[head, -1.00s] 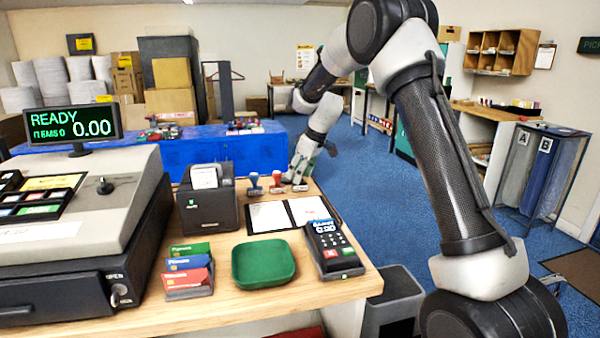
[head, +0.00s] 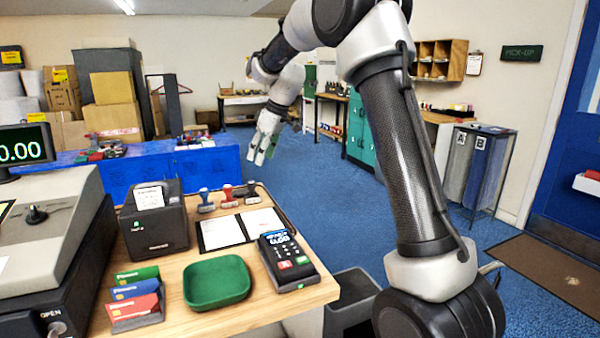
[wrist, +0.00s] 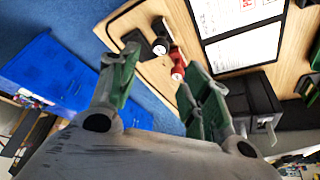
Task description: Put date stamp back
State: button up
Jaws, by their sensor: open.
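Three upright stamps stand in a row at the back of the wooden counter in the head view: a blue-handled stamp (head: 205,199), a red-handled stamp (head: 228,197) and a dark-handled stamp (head: 250,192). I cannot tell which is the date stamp. The wrist view shows the dark stamp (wrist: 160,44) and the red stamp (wrist: 177,66) beyond the fingers; the blue one is not visible there. My gripper (head: 262,152) is open and empty, above and behind the row, apart from the stamps. It also shows in the wrist view (wrist: 152,92).
An open pad (head: 241,228) lies in front of the stamps. A receipt printer (head: 155,232) stands to their left. A card terminal (head: 287,262), green tray (head: 217,283) and card holder (head: 136,306) sit nearer. Blue floor is open behind the counter.

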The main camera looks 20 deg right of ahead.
jog(key=s+d+r+m+h, duration=0.1)
jog(key=s+d+r+m, duration=0.2)
jog(key=s, duration=0.7)
jog(key=s+d+r+m, duration=0.1)
jog(key=s+d+r, duration=0.3)
jog(key=s, duration=0.5)
jog(key=s+d+f+m+h, duration=0.1)
jog(key=s+d+f+m, duration=0.1)
jog(key=s, duration=1)
jog(key=s+d+f+m+h, duration=0.1)
jog(key=s+d+f+m, duration=0.1)
jog(key=s, duration=0.9)
jog(key=shift+s+d+f+m+t, duration=0.3)
jog(key=shift+s+f+m+t, duration=0.1)
jog(key=shift+f+m, duration=0.15)
jog(key=shift+w, duration=0.1)
